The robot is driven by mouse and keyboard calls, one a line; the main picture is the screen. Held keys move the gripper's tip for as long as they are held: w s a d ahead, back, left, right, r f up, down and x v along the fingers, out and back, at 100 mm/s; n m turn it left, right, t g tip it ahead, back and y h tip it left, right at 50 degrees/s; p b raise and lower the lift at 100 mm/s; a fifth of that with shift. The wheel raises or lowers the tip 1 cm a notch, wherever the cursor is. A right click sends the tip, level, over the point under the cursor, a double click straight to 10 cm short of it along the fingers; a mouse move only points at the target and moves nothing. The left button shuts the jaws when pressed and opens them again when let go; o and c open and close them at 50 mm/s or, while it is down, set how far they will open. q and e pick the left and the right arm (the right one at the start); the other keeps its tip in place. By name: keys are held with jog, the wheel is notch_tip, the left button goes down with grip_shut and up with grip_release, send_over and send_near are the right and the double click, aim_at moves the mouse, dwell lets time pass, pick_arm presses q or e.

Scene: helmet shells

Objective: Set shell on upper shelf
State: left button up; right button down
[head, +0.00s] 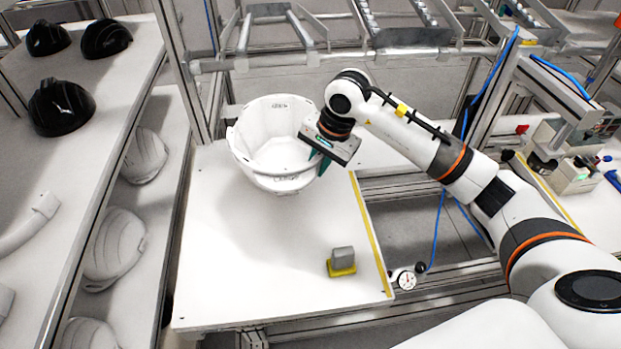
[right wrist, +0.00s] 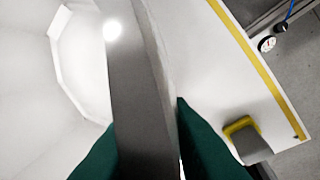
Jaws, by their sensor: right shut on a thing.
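A large white bowl-like shell (head: 248,150) is at the back of the white table (head: 225,270), open side up. My right gripper (head: 320,164) is at its right wall, with teal fingers pointing down. In the right wrist view, the wall of the shell (right wrist: 138,100) runs between the two green fingers of my right gripper (right wrist: 150,155), which is shut on it. I cannot tell whether the shell rests on the table or is slightly raised. The upper shelf (head: 125,75) at the left holds several black helmet shells (head: 62,107). My left gripper is not in view.
White shells (head: 115,247) lie on the lower shelf at the left. A grey block on a yellow base (head: 342,262) stands on the table near its yellow-striped right edge. A metal post (head: 178,60) rises between shelf and table. The table's front left is clear.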

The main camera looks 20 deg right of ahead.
jog(key=shift+x, duration=0.8)
notch_tip(320, 180, down, 3)
jog(key=shift+s+f+p, duration=0.1)
jog(key=shift+p, duration=0.4)
jog(key=shift+f, duration=0.3)
jog(key=shift+f, duration=0.2)
jog(key=c, duration=1.3)
grip_release()
jog(key=shift+r, duration=0.1)
